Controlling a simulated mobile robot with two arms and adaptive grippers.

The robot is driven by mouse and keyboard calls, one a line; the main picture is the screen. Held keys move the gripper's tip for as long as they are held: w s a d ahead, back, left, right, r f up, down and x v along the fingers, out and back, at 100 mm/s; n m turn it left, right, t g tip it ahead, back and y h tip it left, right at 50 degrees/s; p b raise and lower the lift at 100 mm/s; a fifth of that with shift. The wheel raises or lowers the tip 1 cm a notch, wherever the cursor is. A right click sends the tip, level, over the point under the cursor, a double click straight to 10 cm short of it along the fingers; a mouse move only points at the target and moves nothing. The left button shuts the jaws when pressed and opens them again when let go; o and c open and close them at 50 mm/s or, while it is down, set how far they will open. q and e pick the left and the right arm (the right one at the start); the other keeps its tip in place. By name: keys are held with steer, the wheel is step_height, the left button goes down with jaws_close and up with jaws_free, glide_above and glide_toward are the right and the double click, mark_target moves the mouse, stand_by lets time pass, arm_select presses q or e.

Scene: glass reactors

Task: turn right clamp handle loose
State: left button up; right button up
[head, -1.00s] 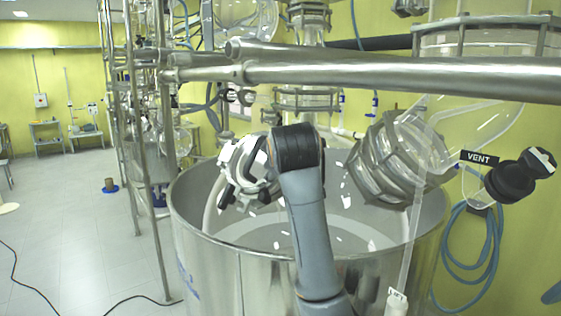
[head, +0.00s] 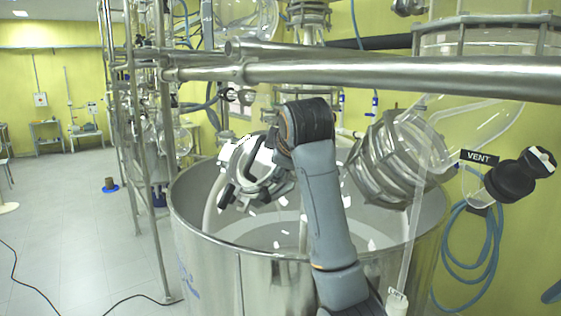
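A single grey arm with a dark wrist joint reaches up from the bottom centre, over the rim of a large steel vessel (head: 235,262). My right gripper (head: 262,188) seems to be at its far end, partly behind the wrist, among white and black parts. These parts include a pale ring-like fitting (head: 240,158). The gripper's fingers cannot be told apart clearly from the fitting, so whether they are open or touching it is unclear. The clamp handle cannot be made out for certain. My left gripper is not in view.
A thick horizontal steel pipe (head: 400,72) crosses above the arm. A blue hose (head: 470,262) hangs there. Open floor lies left.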

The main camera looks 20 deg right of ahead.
steer(key=shift+f, duration=0.2)
steer(key=o, duration=1)
steer(key=shift+o, duration=0.7)
steer(key=shift+w+d, duration=0.15)
steer(key=shift+w, duration=0.05)
steer(key=shift+s+r, duration=0.1)
steer(key=shift+s, duration=0.05)
